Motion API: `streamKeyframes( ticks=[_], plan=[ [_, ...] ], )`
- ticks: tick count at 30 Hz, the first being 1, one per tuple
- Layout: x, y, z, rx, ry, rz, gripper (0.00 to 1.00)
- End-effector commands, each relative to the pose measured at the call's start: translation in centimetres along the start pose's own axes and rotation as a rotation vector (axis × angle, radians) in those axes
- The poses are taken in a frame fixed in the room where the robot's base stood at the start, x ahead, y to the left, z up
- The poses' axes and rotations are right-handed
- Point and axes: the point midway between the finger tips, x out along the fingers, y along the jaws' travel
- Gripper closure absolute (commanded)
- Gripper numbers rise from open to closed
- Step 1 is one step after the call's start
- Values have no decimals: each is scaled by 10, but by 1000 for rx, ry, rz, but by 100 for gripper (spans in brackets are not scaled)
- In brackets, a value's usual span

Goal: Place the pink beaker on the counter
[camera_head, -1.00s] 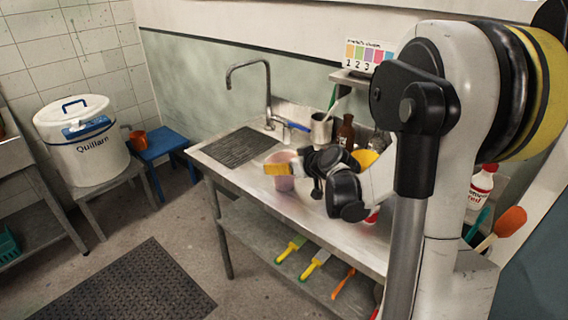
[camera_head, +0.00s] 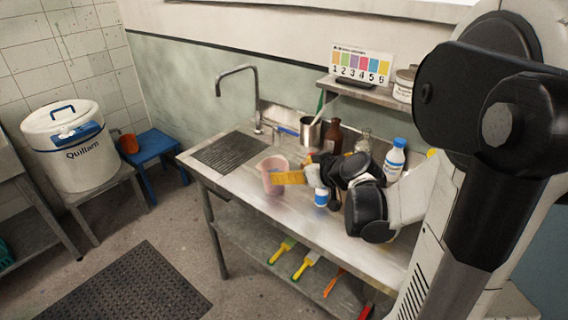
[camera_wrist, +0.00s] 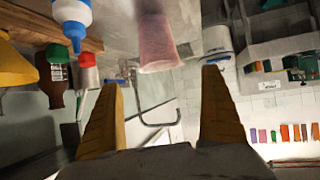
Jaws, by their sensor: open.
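The pink beaker (camera_head: 271,176) stands upright on the steel counter (camera_head: 240,181), beside the ribbed drainboard. My gripper (camera_head: 276,178) is just right of it, with a yellow finger overlapping the beaker's right side in the head view. In the wrist view, which looks upside down, the beaker (camera_wrist: 157,38) shows at the top beyond the two yellow fingertips. My gripper (camera_wrist: 162,80) is open, with nothing between its fingers. Contact between finger and beaker is not visible.
A metal mug (camera_head: 310,131), a brown bottle (camera_head: 333,138) and a white bottle with a blue cap (camera_head: 394,160) stand along the counter's back. A small blue-and-white bottle (camera_head: 321,196) is close to my gripper. A tap (camera_head: 256,98) rises behind the drainboard.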

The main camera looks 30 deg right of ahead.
Motion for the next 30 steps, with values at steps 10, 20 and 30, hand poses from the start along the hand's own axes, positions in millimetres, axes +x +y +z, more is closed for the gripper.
streamKeyframes(
  ticks=[10, 20, 30],
  plan=[
    [-35, -89, 0, 29, -163, -66, 7],
    [-126, -195, 43, 47, -416, 0, 7],
    [-154, -203, 57, 54, -446, 62, 7]
  ],
)
